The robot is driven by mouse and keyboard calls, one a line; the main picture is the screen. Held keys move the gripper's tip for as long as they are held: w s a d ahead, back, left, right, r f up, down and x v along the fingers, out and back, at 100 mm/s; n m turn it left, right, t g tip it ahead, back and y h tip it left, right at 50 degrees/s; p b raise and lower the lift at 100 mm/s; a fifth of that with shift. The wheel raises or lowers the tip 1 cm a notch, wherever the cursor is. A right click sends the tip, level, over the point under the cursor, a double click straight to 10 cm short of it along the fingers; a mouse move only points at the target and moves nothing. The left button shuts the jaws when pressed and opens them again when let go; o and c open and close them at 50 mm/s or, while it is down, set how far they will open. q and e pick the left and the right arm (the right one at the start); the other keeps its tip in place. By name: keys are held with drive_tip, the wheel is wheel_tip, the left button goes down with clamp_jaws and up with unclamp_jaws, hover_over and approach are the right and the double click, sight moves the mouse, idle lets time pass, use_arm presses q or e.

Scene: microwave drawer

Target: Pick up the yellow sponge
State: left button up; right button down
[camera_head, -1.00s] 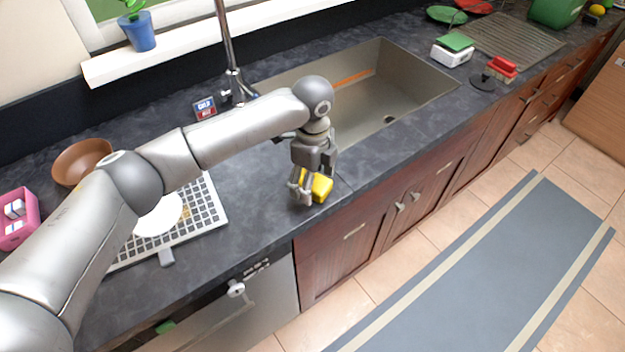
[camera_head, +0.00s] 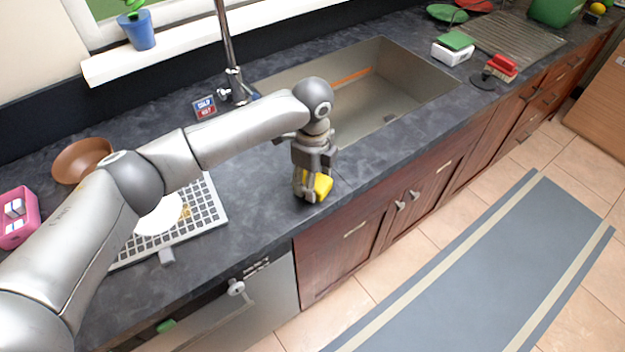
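The yellow sponge (camera_head: 323,186) is at the front edge of the dark countertop, just left of and in front of the sink. My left gripper (camera_head: 311,190) points down over it, with its fingers closed around the sponge. The fingers hide part of the sponge, and I cannot tell whether it is clear of the counter. My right gripper is not in view.
The sink (camera_head: 400,85) with its tall faucet (camera_head: 227,50) lies behind the gripper. A dish rack (camera_head: 205,208) with a white plate (camera_head: 158,215) and a brown bowl (camera_head: 82,160) are at left. A red brush (camera_head: 501,67) stands at right.

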use_arm(q)
wheel_tip(320, 180, up, 3)
drive_tip(key=shift+w+b, duration=0.1)
drive_tip(key=shift+b, duration=0.2)
drive_tip(key=s+r, duration=0.2)
drive_tip(key=s+d+r+b, duration=0.1)
drive_tip(key=s+r, duration=0.1)
drive_tip(key=shift+r, duration=0.25)
drive_tip(key=s+d+r+b, duration=0.1)
drive_tip(key=s+d+r, duration=0.1)
drive_tip(key=s+r, duration=0.3)
drive_tip(key=s, duration=0.4)
drive_tip(key=shift+s+d+r+b, duration=0.2)
drive_tip(key=shift+s+b, duration=0.15)
drive_tip(key=shift+s, duration=0.05)
drive_tip(key=shift+o, duration=0.7)
drive_tip(key=shift+c, duration=1.2)
drive_tip(key=shift+w, duration=0.1)
